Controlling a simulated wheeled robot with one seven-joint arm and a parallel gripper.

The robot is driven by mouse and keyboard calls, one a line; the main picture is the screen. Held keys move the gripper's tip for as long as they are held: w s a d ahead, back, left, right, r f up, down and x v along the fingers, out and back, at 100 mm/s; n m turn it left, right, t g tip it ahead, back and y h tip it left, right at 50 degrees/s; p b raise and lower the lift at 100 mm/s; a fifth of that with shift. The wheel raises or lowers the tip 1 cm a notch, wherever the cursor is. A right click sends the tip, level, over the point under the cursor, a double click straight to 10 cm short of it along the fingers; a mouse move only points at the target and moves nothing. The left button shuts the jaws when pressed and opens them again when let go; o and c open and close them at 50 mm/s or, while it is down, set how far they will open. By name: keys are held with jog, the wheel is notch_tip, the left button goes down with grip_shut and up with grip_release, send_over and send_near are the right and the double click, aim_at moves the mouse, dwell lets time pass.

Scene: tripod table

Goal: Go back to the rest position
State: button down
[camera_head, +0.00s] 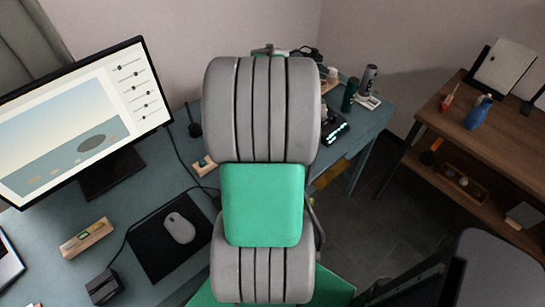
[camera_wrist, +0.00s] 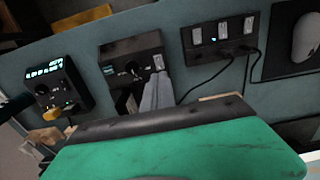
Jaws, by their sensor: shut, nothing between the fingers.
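My gripper (camera_wrist: 158,80) shows in the wrist view as grey fingers, shut and empty, beyond the green and black body of my wrist. The fingers overlap a black box (camera_wrist: 130,55) on the blue-grey desk (camera_wrist: 195,98) in the picture; I cannot tell whether they touch it. In the head view my grey and green arm rises through the middle and hides most of my gripper and part of the desk behind it.
A monitor (camera_head: 75,115) stands on the left, with a mouse (camera_head: 179,228) on a black pad. Another black box (camera_wrist: 222,37) with cables lies on the desk. A wooden shelf table (camera_head: 470,130) holds a blue vase (camera_head: 478,112) at right. Dark floor (camera_head: 350,225) lies between.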

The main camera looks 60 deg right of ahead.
jog(key=shift+r, duration=0.75)
jog(key=m, duration=0.2)
jog(key=shift+m, duration=0.4)
jog(key=s+a+f+m, duration=0.2)
jog(key=s+a+m, duration=0.15)
jog(key=a, duration=0.25)
jog(key=w+a+r+n+t, duration=0.1)
jog(key=w+a+r+n, duration=0.2)
jog(key=a, duration=0.5)
jog(key=w+a+r+n+t, duration=0.1)
jog(key=w+a+r+n, duration=0.2)
jog(key=a, duration=0.6)
jog(key=w+a+r+n+t, duration=0.1)
jog(key=w+a+r+n, duration=0.2)
jog(key=a, duration=0.6)
jog(key=shift+w+r, duration=0.7)
jog(key=shift+r, duration=0.2)
